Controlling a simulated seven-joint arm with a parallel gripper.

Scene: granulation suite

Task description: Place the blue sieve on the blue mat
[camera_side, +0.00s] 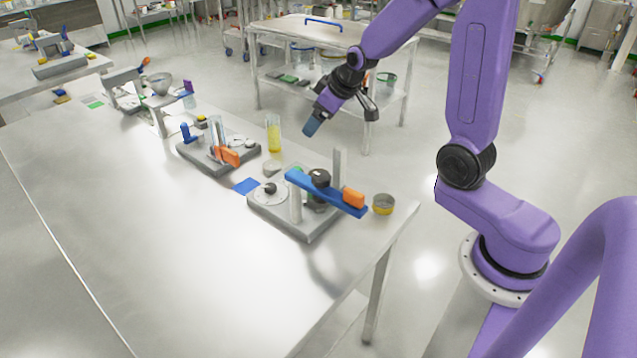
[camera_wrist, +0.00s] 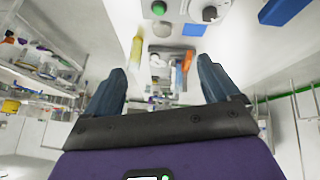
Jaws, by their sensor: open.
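The blue mat (camera_side: 246,186) lies flat and bare on the steel table, between two grey apparatus bases. It also shows in the wrist view (camera_wrist: 194,30). I cannot pick out a blue sieve for certain in either view. My gripper (camera_side: 312,124) is in the air above and beyond the table's back edge. Its blue-grey fingers (camera_wrist: 161,66) are apart and empty.
The blue bar (camera_side: 325,193) with an orange block spans the near apparatus. A yellow round container (camera_side: 383,204) stands near the table's right end. A tall yellow-filled cylinder (camera_side: 273,133) stands near the back edge. The table's front left (camera_side: 130,240) is clear.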

